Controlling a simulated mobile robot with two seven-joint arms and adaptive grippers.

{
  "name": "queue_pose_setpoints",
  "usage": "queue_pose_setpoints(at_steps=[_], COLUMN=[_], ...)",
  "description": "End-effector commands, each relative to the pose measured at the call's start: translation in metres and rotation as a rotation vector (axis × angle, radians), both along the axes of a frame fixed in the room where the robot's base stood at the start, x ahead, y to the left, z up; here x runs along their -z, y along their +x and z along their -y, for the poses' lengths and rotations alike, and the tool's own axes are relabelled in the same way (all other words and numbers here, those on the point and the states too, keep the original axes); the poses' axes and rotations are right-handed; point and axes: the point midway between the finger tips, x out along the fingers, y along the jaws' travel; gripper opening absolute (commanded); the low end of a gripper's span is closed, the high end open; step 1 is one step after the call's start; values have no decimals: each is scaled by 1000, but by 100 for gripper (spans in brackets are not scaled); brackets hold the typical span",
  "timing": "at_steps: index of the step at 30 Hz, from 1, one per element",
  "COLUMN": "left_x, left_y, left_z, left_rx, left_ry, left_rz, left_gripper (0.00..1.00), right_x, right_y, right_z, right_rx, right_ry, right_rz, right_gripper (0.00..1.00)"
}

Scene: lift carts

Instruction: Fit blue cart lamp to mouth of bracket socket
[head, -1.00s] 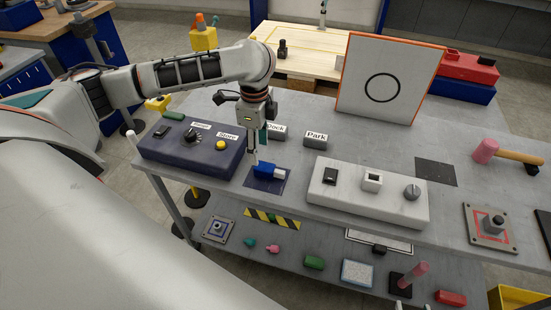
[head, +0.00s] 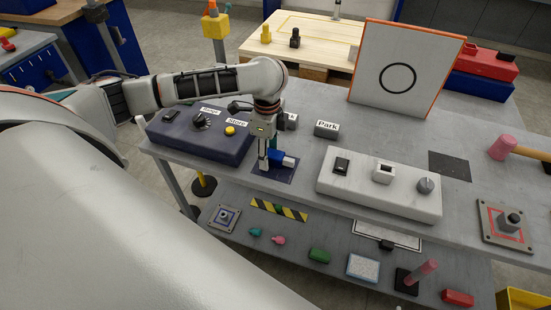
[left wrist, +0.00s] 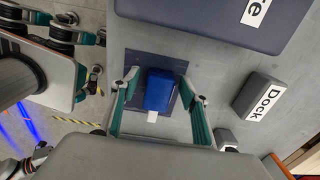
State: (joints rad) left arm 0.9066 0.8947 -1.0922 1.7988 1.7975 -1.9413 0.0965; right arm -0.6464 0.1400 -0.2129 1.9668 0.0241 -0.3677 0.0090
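The blue cart lamp (head: 276,157), a blue block with a pale tip, lies on a dark blue mat (head: 283,176) on the upper tabletop. It also shows in the left wrist view (left wrist: 160,92), its pale tip towards the picture's bottom. My left gripper (head: 268,159) is low over it, fingers spread on either side with gaps visible in the left wrist view (left wrist: 163,90). A white square socket (head: 383,171), possibly the bracket socket, stands on the white panel (head: 350,195) right of the lamp; its opening faces up.
The dark panel (head: 195,138) with knob and yellow button stands left of the lamp. Dock (left wrist: 259,97) and Park (head: 326,128) blocks stand behind. A board with a circle (head: 420,60) is upright at the back. Tabletop between mat and white panel is clear.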

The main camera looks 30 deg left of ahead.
Motion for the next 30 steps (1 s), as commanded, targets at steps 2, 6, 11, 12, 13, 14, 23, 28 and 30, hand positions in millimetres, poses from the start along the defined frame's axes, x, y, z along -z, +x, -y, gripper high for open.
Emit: queue_pose_setpoints(at_steps=[2, 6, 11, 12, 13, 14, 23, 28, 30], left_x=[0, 0, 0, 0, -1, -1, -29, -68, -89], left_y=[0, 0, 0, 0, 0, 0, 1, 1, 2], left_z=[0, 0, 0, 0, 0, 0, 0, 0, 0], left_rx=[0, 0, 0, 0, 0, 0, 1, 1, 1], left_ry=[0, 0, 0, 0, 0, 0, 0, 0, 1], left_rz=[0, 0, 0, 0, 0, 0, 4, 5, 7], left_gripper=[21, 4, 4, 4, 4, 4, 4, 4, 4], right_x=[0, 0, 2, 3, 3, 3, -5, -18, -25], right_y=[0, 0, -1, -2, -2, -2, -3, -2, -1], right_z=[0, 0, 0, 1, 1, 1, 1, 1, 1], right_rx=[0, 0, 0, 1, 0, 0, 0, 0, 0], right_ry=[0, 0, -1, -2, -1, -2, -2, -3, -2], right_rz=[0, -1, -4, -5, -6, -7, -9, -6, -5], right_gripper=[40, 40, 40, 40, 40, 40, 40, 40, 40])
